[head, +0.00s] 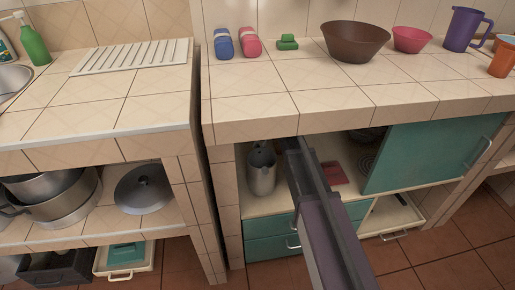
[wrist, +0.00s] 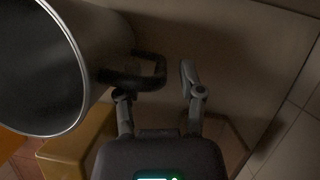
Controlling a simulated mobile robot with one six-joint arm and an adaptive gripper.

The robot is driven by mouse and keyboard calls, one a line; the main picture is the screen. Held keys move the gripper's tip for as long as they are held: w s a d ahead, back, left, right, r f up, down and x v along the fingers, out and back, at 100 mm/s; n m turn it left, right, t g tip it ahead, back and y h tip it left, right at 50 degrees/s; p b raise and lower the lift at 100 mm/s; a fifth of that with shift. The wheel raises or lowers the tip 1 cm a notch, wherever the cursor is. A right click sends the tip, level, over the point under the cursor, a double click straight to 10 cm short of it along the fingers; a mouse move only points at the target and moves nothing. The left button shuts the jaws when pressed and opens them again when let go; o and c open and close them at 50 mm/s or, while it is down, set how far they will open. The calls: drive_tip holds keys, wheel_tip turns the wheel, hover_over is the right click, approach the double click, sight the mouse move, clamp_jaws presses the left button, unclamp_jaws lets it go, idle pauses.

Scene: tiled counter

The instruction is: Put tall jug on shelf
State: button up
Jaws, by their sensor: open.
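A tall grey metal jug (head: 262,172) stands upright on the shelf (head: 283,201) in the open cupboard under the counter. In the wrist view, a large metal vessel, which looks like this jug (wrist: 110,45), fills the upper left with its open mouth showing. Its dark handle (wrist: 150,78) sticks out to the right. My gripper (wrist: 158,88) is open, with its fingertips to either side of the handle's outer end. Whether a finger touches the handle is unclear. In the head view my arm reaches under the counter edge and the gripper is hidden.
A teal sliding door (head: 425,155) covers the cupboard's right part. A red item (head: 333,173) lies on the shelf. The counter above holds a brown bowl (head: 355,40), a pink bowl (head: 412,39) and a purple jug (head: 463,30). A yellow block (wrist: 70,155) is below the vessel.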

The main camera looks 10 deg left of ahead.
drive_tip(key=w+d, duration=0.5)
drive_tip(key=d, duration=0.5)
drive_tip(key=shift+w+d, duration=0.3)
drive_tip(key=shift+w, duration=0.1)
drive_tip(key=shift+r, duration=0.1)
drive_tip(key=shift+c, duration=0.2)
idle(1.0)
